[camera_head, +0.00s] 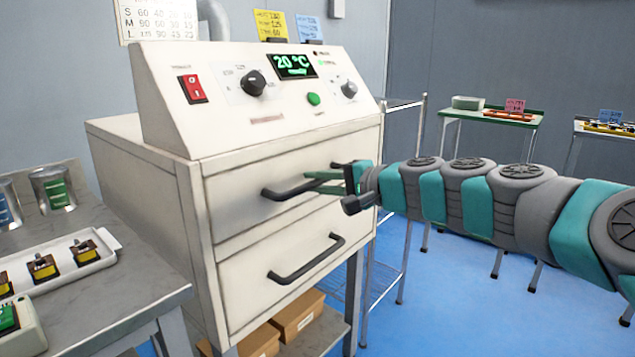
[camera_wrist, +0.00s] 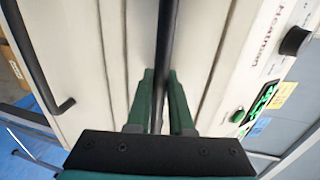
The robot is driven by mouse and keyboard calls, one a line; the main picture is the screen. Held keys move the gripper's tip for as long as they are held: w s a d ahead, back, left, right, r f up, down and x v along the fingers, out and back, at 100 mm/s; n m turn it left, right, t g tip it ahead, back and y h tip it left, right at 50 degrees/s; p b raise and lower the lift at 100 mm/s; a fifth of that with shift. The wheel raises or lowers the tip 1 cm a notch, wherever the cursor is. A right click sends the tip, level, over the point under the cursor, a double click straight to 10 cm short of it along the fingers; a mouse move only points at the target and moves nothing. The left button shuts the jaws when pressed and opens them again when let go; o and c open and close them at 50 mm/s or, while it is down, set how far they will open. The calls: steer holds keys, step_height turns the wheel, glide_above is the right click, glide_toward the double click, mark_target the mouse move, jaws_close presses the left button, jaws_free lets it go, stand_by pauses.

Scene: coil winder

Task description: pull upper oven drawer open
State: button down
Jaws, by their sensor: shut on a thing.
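The oven is a cream cabinet with two drawers stacked below a sloped control panel. The upper oven drawer (camera_head: 235,205) appears closed, its front about level with the lower one. Its black bar handle (camera_head: 283,192) runs between my fingers. My gripper (camera_head: 322,183) reaches in from the right and is shut on this handle. In the wrist view the green fingers of my gripper (camera_wrist: 160,95) lie on either side of the dark upper handle (camera_wrist: 166,40). The lower drawer (camera_head: 250,295) is closed, with its own handle (camera_head: 307,260) free.
The control panel (camera_head: 260,95) shows a green 20 °C display. A grey bench (camera_head: 125,290) with a white tray (camera_head: 95,262) of small parts stands at left. Cardboard boxes (camera_head: 297,318) sit under the oven. A wire rack (camera_head: 385,275) stands just right. Blue floor in front is open.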

steer(key=f+b+v, duration=0.3)
steer(key=v, duration=1.2)
steer(key=d+f+b+v, duration=0.1)
steer(key=f+b+v, duration=0.2)
steer(key=v, duration=1.3)
steer(key=shift+s+d+f+b, duration=0.35)
steer(key=shift+s+d+b, duration=0.05)
steer(key=shift+s+b, duration=0.2)
steer(key=c, duration=0.8)
jaws_free()
steer(key=shift+r, duration=0.1)
steer(key=v, duration=0.7)
steer(key=shift+s+d, duration=0.2)
steer(key=shift+d, duration=0.1)
